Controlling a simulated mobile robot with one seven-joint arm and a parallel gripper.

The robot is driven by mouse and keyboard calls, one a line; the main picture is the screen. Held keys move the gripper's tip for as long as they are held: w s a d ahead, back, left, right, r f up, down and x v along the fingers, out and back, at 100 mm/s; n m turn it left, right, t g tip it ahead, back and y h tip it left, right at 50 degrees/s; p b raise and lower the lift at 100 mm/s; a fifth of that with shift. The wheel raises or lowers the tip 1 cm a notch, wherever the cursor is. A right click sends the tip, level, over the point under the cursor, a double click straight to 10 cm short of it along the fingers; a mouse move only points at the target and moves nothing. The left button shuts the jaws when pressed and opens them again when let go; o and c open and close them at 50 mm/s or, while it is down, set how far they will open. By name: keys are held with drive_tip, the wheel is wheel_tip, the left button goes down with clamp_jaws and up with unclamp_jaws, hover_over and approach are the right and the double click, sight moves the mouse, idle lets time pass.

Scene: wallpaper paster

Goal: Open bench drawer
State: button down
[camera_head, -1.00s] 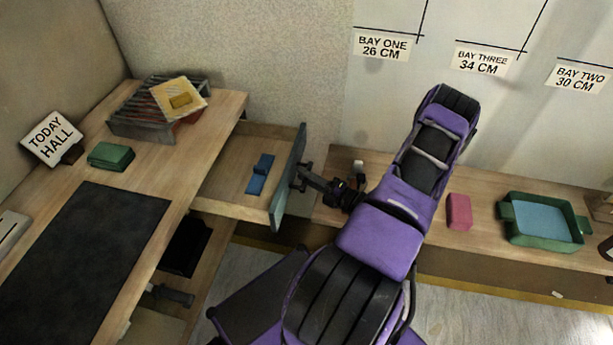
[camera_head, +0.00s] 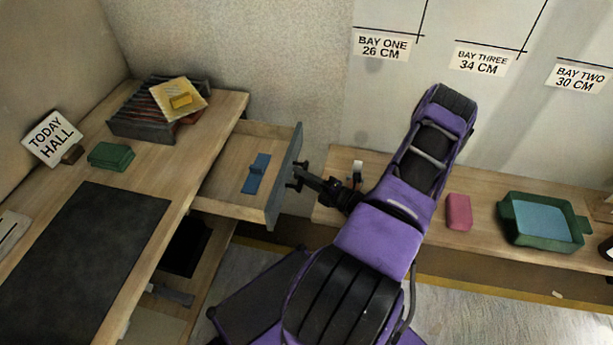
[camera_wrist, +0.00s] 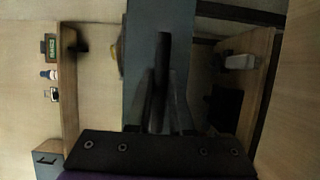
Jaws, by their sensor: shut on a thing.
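The bench drawer (camera_head: 233,198) stands open on the right side of the workbench (camera_head: 190,150). A blue object (camera_head: 257,174) lies inside it. The grey-green drawer front (camera_head: 287,180) faces right, toward my arm; it also fills the upper middle of the wrist view (camera_wrist: 145,25). My gripper (camera_head: 300,176) is at the outer face of this front. In the wrist view my gripper (camera_wrist: 163,95) is shut on the dark drawer handle (camera_wrist: 163,60), which is partly hidden by the fingers.
On the bench are a dark mat (camera_head: 85,255), a green box (camera_head: 110,156), a slatted rack (camera_head: 155,112) and a "TODAY HALL" sign (camera_head: 52,137). A low shelf (camera_head: 400,172) along the wall carries a pink block (camera_head: 458,211) and a green tray (camera_head: 513,236). A lower shelf lies below the drawer.

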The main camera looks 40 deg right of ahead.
sight(291, 174)
drive_tip(key=w+a, duration=0.2)
drive_tip(key=shift+w, duration=0.4)
drive_tip(key=c, duration=0.8)
unclamp_jaws()
drive_tip(key=shift+s, duration=0.1)
drive_tip(key=v, duration=1.7)
drive_tip(key=shift+s+d, duration=0.15)
